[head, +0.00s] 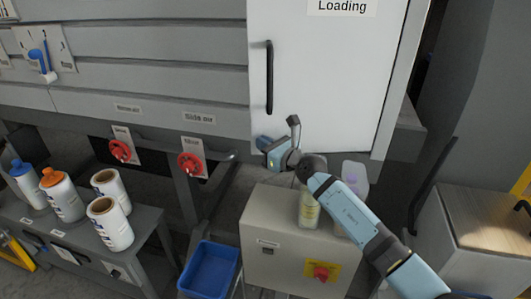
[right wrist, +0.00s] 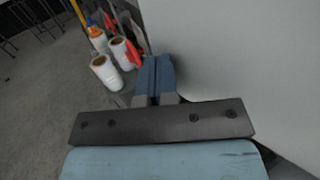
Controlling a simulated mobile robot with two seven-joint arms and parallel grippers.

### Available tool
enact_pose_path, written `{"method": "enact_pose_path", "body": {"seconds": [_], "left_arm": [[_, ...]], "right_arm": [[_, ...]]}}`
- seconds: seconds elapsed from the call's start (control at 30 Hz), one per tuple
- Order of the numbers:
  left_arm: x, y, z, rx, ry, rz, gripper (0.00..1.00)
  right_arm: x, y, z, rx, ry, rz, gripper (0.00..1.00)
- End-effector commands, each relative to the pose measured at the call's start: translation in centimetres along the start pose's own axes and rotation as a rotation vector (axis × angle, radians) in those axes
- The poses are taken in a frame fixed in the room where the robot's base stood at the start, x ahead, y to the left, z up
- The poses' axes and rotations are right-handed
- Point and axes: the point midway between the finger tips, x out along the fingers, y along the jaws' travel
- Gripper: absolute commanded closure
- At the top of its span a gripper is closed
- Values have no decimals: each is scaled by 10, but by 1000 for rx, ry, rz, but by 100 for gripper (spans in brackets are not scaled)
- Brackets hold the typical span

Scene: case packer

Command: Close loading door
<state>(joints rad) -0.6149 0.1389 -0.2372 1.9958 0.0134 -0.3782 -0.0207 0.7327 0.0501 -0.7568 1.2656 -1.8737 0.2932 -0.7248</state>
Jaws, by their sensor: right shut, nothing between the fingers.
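The white loading door (head: 325,90) fills the upper middle of the head view. It bears a "Loading" label (head: 342,6) at the top and a black vertical handle (head: 269,78) near its left edge. A dark gap shows to the right of the door; I cannot tell for sure how far it stands open. My right gripper (head: 264,143) is at the door's lower left corner, below the handle, and holds nothing. Its fingers (right wrist: 153,76) are shut together in the right wrist view, beside a pale surface (right wrist: 235,50). My left gripper is not in view.
A grey control box (head: 275,235) with a red knob (head: 321,272) stands below the door, with bottles (head: 309,208) on it. Red valves (head: 191,163) are to the left. Rolls and bottles stand on a grey bench (head: 150,222). A blue bin (head: 210,270) is lower down.

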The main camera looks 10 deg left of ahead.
Motion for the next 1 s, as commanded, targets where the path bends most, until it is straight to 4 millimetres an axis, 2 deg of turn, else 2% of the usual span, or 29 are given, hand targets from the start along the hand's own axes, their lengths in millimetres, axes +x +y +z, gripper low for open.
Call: {"method": "enact_pose_path", "body": {"seconds": [0.23, 0.5, 1.0], "left_arm": [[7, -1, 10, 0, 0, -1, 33], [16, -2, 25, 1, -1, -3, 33], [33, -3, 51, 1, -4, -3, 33]], "right_arm": [[21, -18, -2, 0, 0, 0, 100], [42, -37, -3, -2, -1, -90, 100], [68, -72, -3, 0, 0, -137, 100]]}}
